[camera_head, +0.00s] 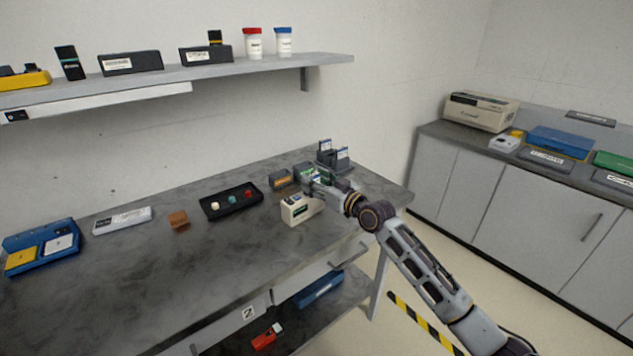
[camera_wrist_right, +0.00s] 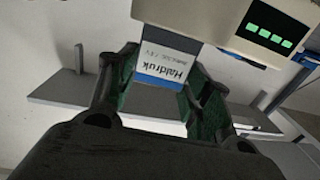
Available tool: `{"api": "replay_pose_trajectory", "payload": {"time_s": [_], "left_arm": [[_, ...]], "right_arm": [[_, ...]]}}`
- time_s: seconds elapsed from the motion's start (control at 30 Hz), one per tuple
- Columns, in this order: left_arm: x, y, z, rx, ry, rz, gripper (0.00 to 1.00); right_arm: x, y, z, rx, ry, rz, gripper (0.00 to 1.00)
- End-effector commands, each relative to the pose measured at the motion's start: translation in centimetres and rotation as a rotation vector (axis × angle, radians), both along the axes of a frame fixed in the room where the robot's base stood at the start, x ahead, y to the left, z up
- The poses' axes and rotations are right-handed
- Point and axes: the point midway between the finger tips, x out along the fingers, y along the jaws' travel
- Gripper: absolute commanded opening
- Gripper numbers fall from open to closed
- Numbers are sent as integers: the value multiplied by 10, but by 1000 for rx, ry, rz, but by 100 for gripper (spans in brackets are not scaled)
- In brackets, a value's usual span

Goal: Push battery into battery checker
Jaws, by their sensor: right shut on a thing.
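The battery checker (camera_head: 297,213) is a cream box with a dark, green-lit display, near the right end of the table. It also fills the top right of the right wrist view (camera_wrist_right: 195,15), where its display shows several green bars. My right gripper (camera_head: 318,189) is at the checker's upper right side. In the right wrist view my right gripper (camera_wrist_right: 162,80) is shut on a grey and blue battery (camera_wrist_right: 162,66) labelled "Haldruk". The battery's far end meets the checker's edge; how deep it sits I cannot tell. My left gripper is not in view.
A black tray (camera_head: 213,216) with small coloured pieces lies left of the checker. An orange-brown block (camera_head: 178,219) and a blue case (camera_head: 48,262) are farther left. A dark holder with upright batteries (camera_head: 326,154) stands behind the gripper. The table's front left is clear.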

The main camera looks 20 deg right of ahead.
Motion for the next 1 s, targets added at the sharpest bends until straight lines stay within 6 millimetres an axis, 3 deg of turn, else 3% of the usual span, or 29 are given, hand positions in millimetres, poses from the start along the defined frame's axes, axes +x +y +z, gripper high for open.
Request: {"api": "replay_pose_trajectory", "payload": {"time_s": [0.67, 0.7, 0.87, 1.0], "left_arm": [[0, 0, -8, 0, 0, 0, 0], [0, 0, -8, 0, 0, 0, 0], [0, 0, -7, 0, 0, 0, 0], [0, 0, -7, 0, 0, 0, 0]], "right_arm": [[0, 0, -14, -2, 6, 0, 20], [0, 0, -14, -1, 5, 0, 52], [0, 0, -12, -1, 4, 0, 73], [0, 0, -12, -1, 3, 0, 75]]}}
